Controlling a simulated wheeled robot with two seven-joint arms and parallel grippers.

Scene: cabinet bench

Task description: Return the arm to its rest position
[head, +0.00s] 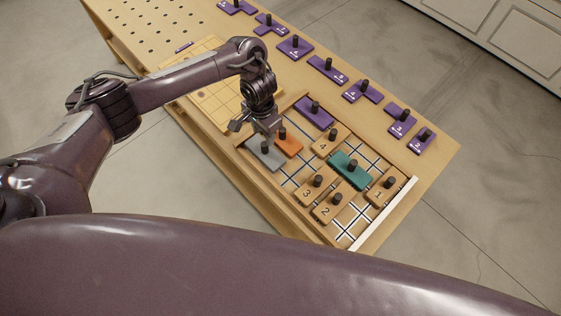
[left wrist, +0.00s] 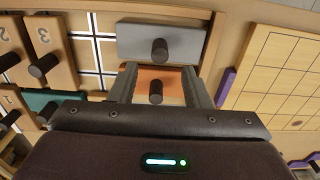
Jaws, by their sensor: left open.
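My left arm comes in from the left in the head view. Its gripper (head: 254,122) is over the near left part of the framed board, close to an orange block (head: 289,144) and a grey block (head: 262,157). In the left wrist view the gripper (left wrist: 158,85) is open, and its two fingers show on either side of the orange block (left wrist: 172,79) with its dark knob. The grey block (left wrist: 178,42) lies just beyond the fingertips. I cannot tell whether the fingers touch the orange block. My right gripper is in neither view.
The board also holds a purple block (head: 316,115), a teal block (head: 349,174) and several numbered wooden blocks, including the block marked 1 (head: 382,192). Several purple pieces stand along the bench's far edge. A light gridded board (head: 205,80) lies left of the frame.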

